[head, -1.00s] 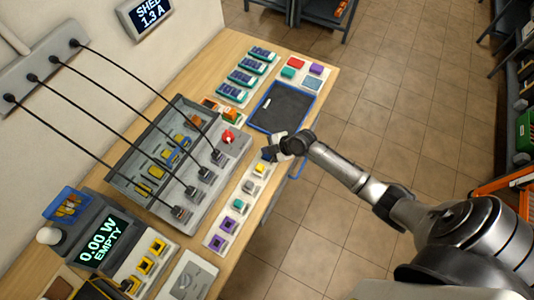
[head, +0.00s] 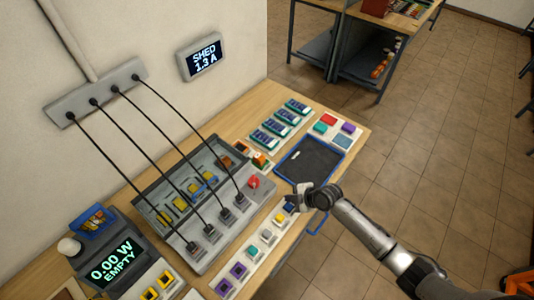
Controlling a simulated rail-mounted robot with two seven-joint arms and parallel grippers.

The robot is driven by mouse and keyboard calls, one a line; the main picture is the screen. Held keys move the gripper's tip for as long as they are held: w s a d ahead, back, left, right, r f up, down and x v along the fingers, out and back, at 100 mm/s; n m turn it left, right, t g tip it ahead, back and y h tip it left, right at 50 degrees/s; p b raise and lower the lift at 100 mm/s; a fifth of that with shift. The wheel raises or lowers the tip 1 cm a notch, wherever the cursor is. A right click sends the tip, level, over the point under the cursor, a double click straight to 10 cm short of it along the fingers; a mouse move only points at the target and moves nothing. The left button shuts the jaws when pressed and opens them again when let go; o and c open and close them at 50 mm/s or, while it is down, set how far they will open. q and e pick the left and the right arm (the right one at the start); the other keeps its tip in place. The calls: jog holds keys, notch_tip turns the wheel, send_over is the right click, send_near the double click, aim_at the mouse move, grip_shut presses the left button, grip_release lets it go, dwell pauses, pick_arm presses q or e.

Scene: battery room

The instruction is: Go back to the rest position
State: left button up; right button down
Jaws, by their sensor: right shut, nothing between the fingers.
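My right gripper (head: 299,199) is at the front edge of the wooden bench (head: 357,133), with its arm coming in from the lower right. It is shut with nothing visible in it. It sits at the near side of the black tray with the blue rim (head: 277,177), close to a dark blue block (head: 289,208) at the upper end of a white strip of coloured blocks. I cannot tell whether it touches the block. My left gripper is out of view.
A grey panel with plugged black cables (head: 184,231) and a red knob (head: 254,181) stands left of the gripper. A display reading "0.00 W EMPTY" (head: 112,262) is at lower left. A wall display (head: 203,56) reads "SHED 1.3 A". Open tiled floor (head: 440,150) lies to the right.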

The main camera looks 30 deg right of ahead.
jog(key=shift+m, duration=0.6)
jog(key=shift+s+f+m+g, duration=0.25)
jog(key=shift+s+m+g, duration=0.05)
jog(key=shift+m, duration=0.4)
jog(key=s+m, duration=0.1)
jog(key=s+m+g+h, duration=0.1)
jog(key=m, duration=0.1)
jog(key=shift+d+m+g, duration=0.2)
jog(key=shift+m+g, duration=0.1)
jog(key=s+a+r+m+h, duration=0.3)
jog(key=s+r+m+h, duration=0.15)
jog(key=r, duration=0.65)
jog(key=s+a+f+m+g, duration=0.1)
jog(key=s+a, duration=0.2)
jog(key=s, duration=0.7)
jog(key=s+a+f+m+g, duration=0.1)
jog(key=s+a+m, duration=0.15)
jog(key=s, duration=0.65)
notch_tip(320, 180, up, 14)
jog(key=s+n+p, duration=0.1)
jog(key=p, duration=1.3)
jog(key=shift+a+f+y, duration=0.2)
jog(key=shift+a+y, duration=0.15)
jog(key=shift+y, duration=0.1)
